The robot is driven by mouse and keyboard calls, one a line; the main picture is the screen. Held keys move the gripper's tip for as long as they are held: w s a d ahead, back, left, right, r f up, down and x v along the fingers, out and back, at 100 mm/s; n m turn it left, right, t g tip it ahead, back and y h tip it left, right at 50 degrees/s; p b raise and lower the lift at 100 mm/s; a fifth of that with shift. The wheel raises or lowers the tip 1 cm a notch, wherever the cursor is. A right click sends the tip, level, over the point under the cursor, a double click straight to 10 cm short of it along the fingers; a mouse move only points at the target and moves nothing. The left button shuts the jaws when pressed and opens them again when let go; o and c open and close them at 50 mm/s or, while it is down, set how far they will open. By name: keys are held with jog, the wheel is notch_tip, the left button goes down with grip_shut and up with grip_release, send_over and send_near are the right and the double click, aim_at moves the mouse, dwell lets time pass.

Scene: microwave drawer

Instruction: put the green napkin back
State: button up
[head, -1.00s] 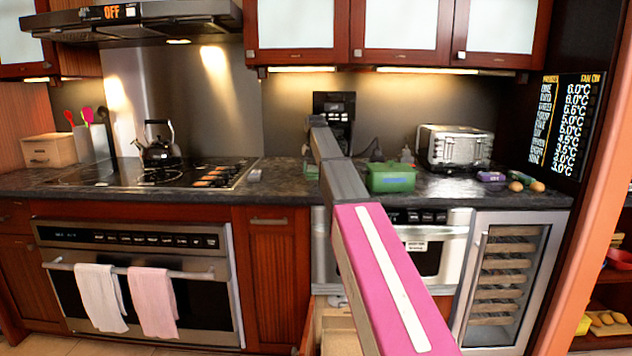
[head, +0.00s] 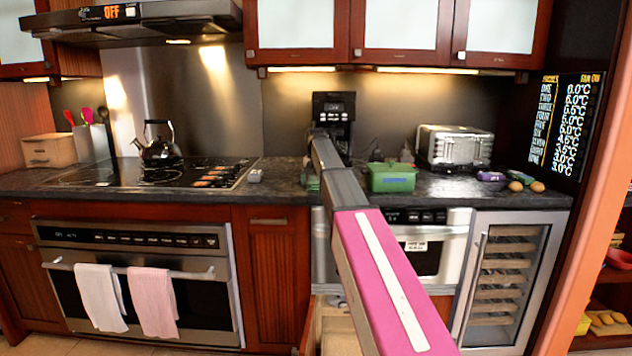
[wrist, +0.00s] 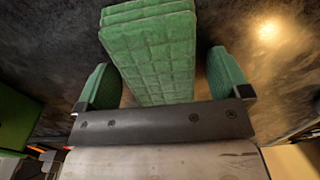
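The green napkin (wrist: 152,55) shows in the wrist view as a folded, quilted green bundle over the dark counter. It lies between the two green-padded fingers of my gripper (wrist: 165,80). A narrow gap shows on each side of it, so the fingers are spread around it and look open. In the head view my arm covers most of the gripper. A small dark green patch (head: 312,183) shows at the arm's left edge on the counter; I cannot tell whether it is napkin or finger pad.
A green box (head: 392,178) stands right of my arm, with a toaster (head: 455,147) farther right. A coffee maker (head: 334,112) stands behind the arm. A drawer (head: 335,330) below is open. The cooktop (head: 155,172) is at left. Brown round items (head: 526,186) lie at right.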

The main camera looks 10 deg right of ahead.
aim_at(316, 179)
notch_tip(316, 179, up, 12)
jog(key=shift+r, duration=0.2)
dwell(0.6)
